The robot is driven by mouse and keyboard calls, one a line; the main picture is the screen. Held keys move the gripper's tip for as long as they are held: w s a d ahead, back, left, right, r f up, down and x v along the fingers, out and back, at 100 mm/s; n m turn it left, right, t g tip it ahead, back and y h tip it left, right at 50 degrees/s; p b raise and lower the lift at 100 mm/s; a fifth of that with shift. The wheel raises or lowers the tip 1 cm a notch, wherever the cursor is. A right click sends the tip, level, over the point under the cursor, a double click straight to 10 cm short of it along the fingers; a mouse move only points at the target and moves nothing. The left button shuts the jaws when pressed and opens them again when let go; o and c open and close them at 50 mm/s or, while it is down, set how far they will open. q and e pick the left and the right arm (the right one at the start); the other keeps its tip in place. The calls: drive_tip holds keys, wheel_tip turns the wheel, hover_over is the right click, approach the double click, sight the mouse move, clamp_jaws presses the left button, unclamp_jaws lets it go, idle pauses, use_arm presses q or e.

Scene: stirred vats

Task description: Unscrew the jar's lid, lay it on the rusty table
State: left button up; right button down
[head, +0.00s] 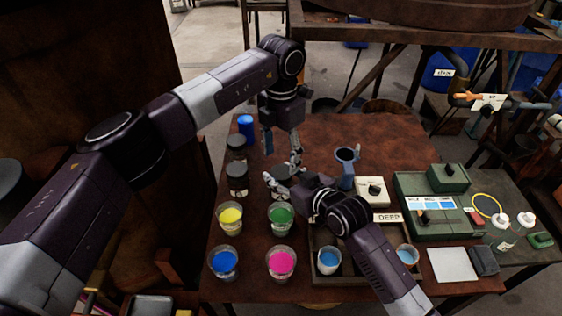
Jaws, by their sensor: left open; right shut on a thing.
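A jar with a dark lid (284,172) stands near the middle of the rusty table (345,130), partly hidden by my grippers. My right gripper (276,183) reaches in from the right and is shut on this jar at its side. My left gripper (282,158) hangs down above the lid with its fingers open and apart. The lid appears to sit on the jar; whether a finger touches it is unclear. Two similar dark-lidded jars, a rear one (237,146) and a front one (237,178), stand to the left.
Cups of yellow (231,217), green (281,216), blue (223,262) and pink (281,262) stand in front. A dark tray (365,280) holds two light-blue cups. A blue-grey vessel (345,168) and green device (421,205) stand right. The table's back is bare.

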sight(281, 171)
use_arm(q)
wheel_tip(281, 171, up, 3)
drive_tip(key=m, duration=0.3)
drive_tip(key=shift+d+f, duration=0.1)
drive_tip(key=shift+f, duration=0.05)
use_arm(e)
drive_tip(key=shift+f, duration=0.1)
use_arm(q)
drive_tip(key=shift+r+m, duration=0.2)
drive_tip(key=shift+m, duration=0.2)
drive_tip(key=shift+f, duration=0.1)
drive_tip(key=shift+m, duration=0.3)
wheel_tip(281, 171, down, 8)
drive_tip(key=shift+r, duration=0.25)
drive_tip(key=c, duration=1.2)
drive_tip(key=n, duration=0.4)
drive_tip(key=shift+n, duration=0.3)
